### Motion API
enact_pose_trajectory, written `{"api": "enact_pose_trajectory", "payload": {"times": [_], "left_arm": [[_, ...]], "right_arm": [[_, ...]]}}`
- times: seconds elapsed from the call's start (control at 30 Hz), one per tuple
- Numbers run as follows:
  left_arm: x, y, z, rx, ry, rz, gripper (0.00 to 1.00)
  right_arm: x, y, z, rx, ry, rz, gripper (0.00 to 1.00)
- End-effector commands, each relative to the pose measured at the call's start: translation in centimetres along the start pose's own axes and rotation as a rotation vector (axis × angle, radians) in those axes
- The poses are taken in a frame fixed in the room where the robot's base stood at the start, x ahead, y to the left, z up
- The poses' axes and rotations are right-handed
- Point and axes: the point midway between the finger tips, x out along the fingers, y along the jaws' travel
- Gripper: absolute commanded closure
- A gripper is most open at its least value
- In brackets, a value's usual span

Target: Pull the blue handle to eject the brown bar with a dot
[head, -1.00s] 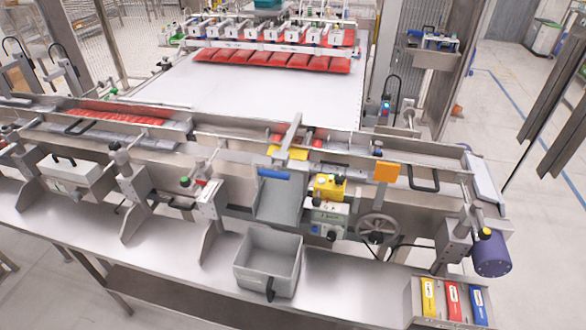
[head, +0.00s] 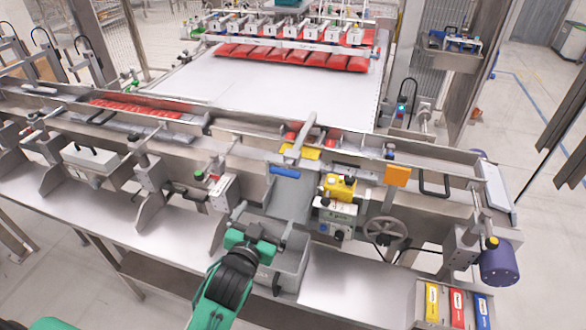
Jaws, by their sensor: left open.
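The blue handle (head: 285,172) is a short horizontal bar at the top of a grey sloped plate (head: 291,202) on the front of the conveyor, below a yellow part. My left gripper (head: 264,221) is open and empty. It appears in front of the plate's lower part and over the grey bin, below the blue handle in the picture and apart from it. Red bars (head: 330,138) show partly in the conveyor channel behind the yellow part. I cannot make out a brown bar with a dot. My right gripper is out of view.
The grey bin (head: 294,262) stands on the steel ledge below the plate, partly hidden by my left arm. A yellow-topped control box (head: 340,188) and a handwheel (head: 385,232) are right of the handle. Brackets stand to the left.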

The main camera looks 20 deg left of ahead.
Motion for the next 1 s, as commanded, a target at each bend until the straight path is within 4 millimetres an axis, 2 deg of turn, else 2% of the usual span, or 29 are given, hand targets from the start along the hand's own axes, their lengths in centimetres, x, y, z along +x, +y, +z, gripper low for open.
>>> {"api": "enact_pose_trajectory", "payload": {"times": [0.03,0.1,0.2,0.37,0.8,1.0], "left_arm": [[0.2,-0.1,-1.6,0.003,0.051,-0.005,0.0],[0.3,-0.2,-3.0,0.008,0.098,-0.009,0.0],[0.7,-0.2,-3.8,0.011,0.124,-0.01,0.0],[2.4,-0.3,-4.1,0.011,0.124,-0.01,0.0],[10.6,-0.4,-5.1,0.01,0.122,-0.01,0.0],[13.1,-0.3,-5.3,0.01,0.122,-0.01,0.0]], "right_arm": [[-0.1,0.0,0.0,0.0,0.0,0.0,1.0],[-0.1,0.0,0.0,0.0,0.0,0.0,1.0],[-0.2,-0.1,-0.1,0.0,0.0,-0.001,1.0],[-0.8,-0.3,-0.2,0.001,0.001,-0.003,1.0],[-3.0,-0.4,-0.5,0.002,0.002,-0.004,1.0],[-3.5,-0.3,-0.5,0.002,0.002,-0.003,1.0]]}}
